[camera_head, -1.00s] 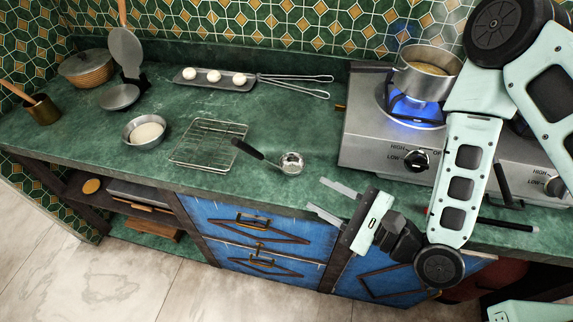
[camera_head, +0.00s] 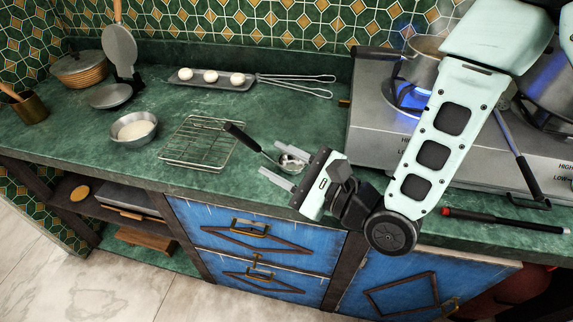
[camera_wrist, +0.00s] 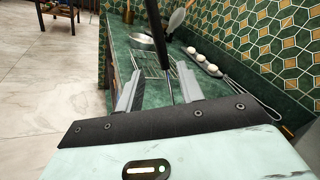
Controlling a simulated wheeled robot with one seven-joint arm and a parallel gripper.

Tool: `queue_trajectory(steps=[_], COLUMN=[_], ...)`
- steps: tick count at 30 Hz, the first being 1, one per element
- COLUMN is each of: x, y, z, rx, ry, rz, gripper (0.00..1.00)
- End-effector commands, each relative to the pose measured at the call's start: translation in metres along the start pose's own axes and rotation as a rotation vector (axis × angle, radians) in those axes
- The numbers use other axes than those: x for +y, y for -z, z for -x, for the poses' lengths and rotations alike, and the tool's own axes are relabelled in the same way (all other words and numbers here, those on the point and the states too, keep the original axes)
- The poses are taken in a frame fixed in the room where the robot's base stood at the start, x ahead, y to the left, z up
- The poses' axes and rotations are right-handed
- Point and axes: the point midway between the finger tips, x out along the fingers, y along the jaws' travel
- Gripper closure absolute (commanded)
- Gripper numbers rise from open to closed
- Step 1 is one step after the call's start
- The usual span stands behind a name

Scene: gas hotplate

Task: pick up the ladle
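The ladle (camera_head: 243,137) has a black handle and a metal bowl, and it lies on the green counter beside the wire rack. Its handle points up and left in the head view. My gripper (camera_head: 276,161) is open at the counter's front edge, its two fingers reaching toward the ladle's bowl. One finger partly hides the bowl. In the wrist view the ladle's black handle (camera_wrist: 158,38) rises beyond my gripper (camera_wrist: 160,92), and its metal shaft shows between the spread fingers. I cannot tell whether the fingers touch it.
A wire cooling rack (camera_head: 192,148) lies just left of the ladle. A bowl of white stuff (camera_head: 134,129) and a tray with dough balls (camera_head: 211,81) stand farther off. The gas hotplate (camera_head: 375,115) with a lit burner is to the right. A black stick (camera_head: 500,219) lies at the front edge.

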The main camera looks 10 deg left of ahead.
Motion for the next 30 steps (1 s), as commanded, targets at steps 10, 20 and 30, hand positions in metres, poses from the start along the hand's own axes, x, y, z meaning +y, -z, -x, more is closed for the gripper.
queue_trajectory(steps=[10, 20, 30], x=[-0.003, -0.005, -0.005], y=[-0.005, -0.004, -0.004], z=[-0.031, -0.067, -0.067], rx=[0.000, 0.002, 0.003], ry=[-0.001, 0.001, 0.001], rz=[0.002, 0.001, 0.000], gripper=[0.63, 0.63, 0.99])
